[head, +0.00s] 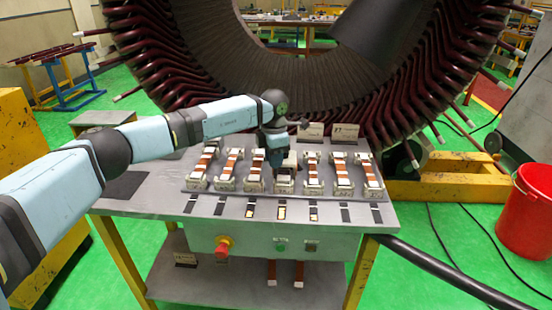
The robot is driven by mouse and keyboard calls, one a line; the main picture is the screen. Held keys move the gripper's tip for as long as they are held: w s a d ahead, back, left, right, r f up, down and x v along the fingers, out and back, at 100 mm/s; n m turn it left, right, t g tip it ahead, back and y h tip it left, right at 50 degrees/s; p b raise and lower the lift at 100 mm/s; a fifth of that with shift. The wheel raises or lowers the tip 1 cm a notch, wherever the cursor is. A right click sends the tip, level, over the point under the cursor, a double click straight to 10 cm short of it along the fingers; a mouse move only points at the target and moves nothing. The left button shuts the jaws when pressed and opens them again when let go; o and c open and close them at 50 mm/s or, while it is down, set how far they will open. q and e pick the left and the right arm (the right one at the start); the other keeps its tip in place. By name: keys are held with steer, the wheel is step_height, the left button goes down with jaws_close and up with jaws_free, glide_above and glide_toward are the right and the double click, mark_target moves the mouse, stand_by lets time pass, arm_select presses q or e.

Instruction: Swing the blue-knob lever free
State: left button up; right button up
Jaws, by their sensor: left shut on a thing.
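My left gripper (281,168) reaches down from above at the middle of the bench. It is shut at the middle clamp fixture (284,185) of a row. The blue knob and its lever are too small and too covered by the gripper to make out clearly. The other fixtures, such as the one at the left end (198,180) and the one at the right end (373,185), each hold a copper-coloured bar with white bands. My right gripper is not in view.
The grey bench (150,200) has a red stop button (223,246) on its front. Small signs (344,131) stand behind the fixtures. The large stator (180,70) rises behind the bench. A red bucket (526,212) stands at the right. A thick black tube (440,270) runs at lower right.

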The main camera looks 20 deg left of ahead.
arm_select(q)
steer(key=shift+a, duration=0.1)
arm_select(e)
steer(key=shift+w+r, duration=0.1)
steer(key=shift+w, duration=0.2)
arm_select(q)
steer(key=o, duration=0.9)
steer(key=shift+o, duration=0.2)
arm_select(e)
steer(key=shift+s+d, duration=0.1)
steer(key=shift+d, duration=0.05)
arm_select(q)
steer(key=shift+r, duration=0.3)
step_height(320, 180, up, 13)
steer(key=shift+r, duration=0.15)
